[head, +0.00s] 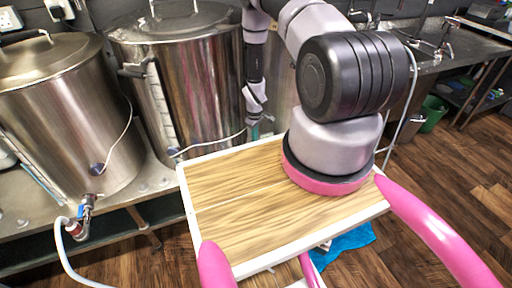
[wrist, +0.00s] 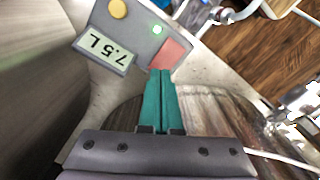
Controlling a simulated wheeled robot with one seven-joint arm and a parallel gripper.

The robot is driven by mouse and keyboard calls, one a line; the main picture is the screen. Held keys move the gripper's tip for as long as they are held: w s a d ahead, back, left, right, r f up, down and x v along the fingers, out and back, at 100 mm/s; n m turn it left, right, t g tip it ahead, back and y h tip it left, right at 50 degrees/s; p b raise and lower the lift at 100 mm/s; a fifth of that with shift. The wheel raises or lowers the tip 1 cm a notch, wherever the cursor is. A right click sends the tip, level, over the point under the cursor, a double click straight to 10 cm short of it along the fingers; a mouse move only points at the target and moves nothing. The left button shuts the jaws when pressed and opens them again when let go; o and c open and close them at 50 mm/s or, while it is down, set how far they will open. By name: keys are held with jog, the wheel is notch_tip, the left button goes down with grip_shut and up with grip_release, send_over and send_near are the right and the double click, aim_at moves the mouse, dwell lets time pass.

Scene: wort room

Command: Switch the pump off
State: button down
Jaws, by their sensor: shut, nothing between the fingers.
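In the wrist view a grey control box (wrist: 133,27) carries a yellow round button (wrist: 118,8), a lit green lamp (wrist: 157,30), a red square button (wrist: 169,53) and a label or display reading 7.5 L (wrist: 103,47). My gripper (wrist: 160,72) has teal fingers, shut together and empty. Their tips are at the lower edge of the red button; I cannot tell whether they touch it. In the head view my gripper (head: 255,131) shows small between the middle kettle and the wooden top. I cannot make out the control box in the head view.
Two steel kettles stand at left and middle, a left kettle (head: 62,125) and a middle kettle (head: 188,80), with cables and a white hose (head: 66,262). A wooden top with white edges (head: 235,190) lies in front. A sink counter (head: 440,50) and green bin (head: 433,112) are at right.

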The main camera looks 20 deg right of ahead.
jog(key=shift+f, duration=0.25)
jog(key=shift+f, duration=0.65)
jog(key=shift+r, duration=3)
jog(key=shift+s, duration=0.15)
